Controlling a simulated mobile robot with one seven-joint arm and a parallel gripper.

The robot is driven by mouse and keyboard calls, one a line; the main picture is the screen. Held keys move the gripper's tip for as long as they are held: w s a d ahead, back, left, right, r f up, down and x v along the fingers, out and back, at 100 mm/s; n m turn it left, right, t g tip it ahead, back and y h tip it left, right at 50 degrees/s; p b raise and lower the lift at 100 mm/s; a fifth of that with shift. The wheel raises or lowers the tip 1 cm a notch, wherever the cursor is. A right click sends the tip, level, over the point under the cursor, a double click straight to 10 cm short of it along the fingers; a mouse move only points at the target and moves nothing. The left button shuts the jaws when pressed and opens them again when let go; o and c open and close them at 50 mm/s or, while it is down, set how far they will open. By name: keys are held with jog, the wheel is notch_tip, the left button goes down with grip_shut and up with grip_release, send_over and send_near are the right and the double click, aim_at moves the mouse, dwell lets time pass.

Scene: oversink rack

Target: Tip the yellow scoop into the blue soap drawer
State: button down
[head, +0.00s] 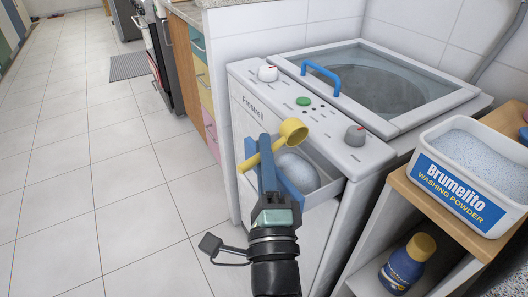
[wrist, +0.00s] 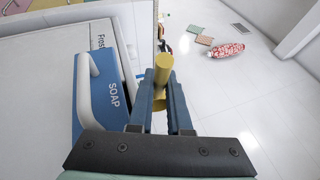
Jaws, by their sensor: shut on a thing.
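My gripper (head: 265,158) is shut on the handle of the yellow scoop (head: 293,130). The scoop's bowl shows up and right of the fingers, over the back part of the drawer, with its mouth turned to the right. I cannot see powder in it. The soap drawer (head: 290,187) stands open from the white washer, with a blue front and a pale rounded mound inside.
The washer (head: 300,105) has knobs, a green button and a glass lid with a blue handle. At right, a tub of washing powder (head: 455,185) stands on a wooden shelf, above a blue bottle (head: 405,265). The tiled floor at left is mostly clear.

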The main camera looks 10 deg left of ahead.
jog(key=shift+r, duration=0.15)
notch_tip(320, 180, up, 6)
jog(key=p, duration=0.6)
